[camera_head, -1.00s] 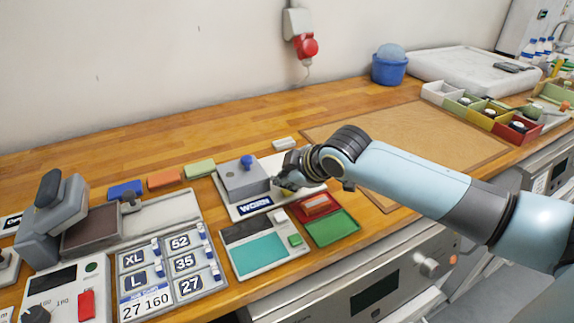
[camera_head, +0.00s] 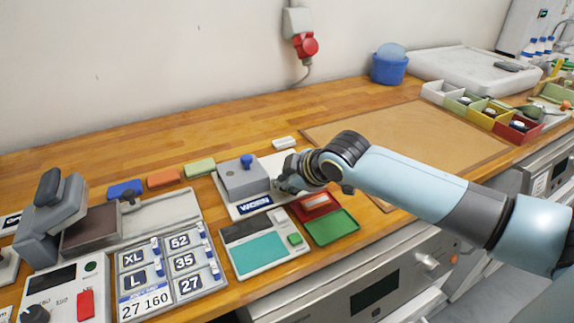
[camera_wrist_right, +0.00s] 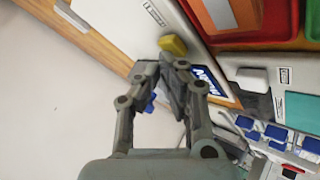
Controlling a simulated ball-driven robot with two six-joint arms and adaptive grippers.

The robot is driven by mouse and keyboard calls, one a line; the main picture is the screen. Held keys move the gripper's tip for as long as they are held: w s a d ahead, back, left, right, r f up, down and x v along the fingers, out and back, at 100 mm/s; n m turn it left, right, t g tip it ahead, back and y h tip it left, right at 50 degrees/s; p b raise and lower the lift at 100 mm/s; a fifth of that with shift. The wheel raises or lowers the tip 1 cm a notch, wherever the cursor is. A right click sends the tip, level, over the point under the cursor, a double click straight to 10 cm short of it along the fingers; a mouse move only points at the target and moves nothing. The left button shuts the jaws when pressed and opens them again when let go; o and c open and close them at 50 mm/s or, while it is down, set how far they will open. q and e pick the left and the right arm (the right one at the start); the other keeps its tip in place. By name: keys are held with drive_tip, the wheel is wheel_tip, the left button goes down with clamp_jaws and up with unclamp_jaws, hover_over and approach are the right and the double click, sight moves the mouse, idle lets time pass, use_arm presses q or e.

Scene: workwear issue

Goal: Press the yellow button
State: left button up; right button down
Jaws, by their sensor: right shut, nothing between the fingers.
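The yellow button (camera_wrist_right: 172,45) shows in the right wrist view on a white plate, just beyond my right fingertips. In the head view my right gripper hides it. My right gripper (camera_head: 281,188) is shut and empty, low over the right side of the plate (camera_head: 275,163) with the "WORN" label (camera_head: 254,205). In the right wrist view its fingertips (camera_wrist_right: 163,62) are very close to the button; I cannot tell whether they touch it. My left gripper is not in view.
A grey box with a blue knob (camera_head: 248,161) stands left of my gripper. Red (camera_head: 302,211) and green (camera_head: 331,228) trays and a teal-screened device (camera_head: 258,253) lie in front. A brown mat (camera_head: 440,130) lies to the right.

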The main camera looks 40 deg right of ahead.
drive_tip(key=shift+f, duration=0.3)
idle(0.5)
drive_tip(key=shift+r+p, duration=0.9)
drive_tip(key=shift+p, duration=0.05)
wheel_tip(320, 180, up, 5)
drive_tip(key=p, duration=0.5)
drive_tip(key=shift+r, duration=0.1)
idle(0.6)
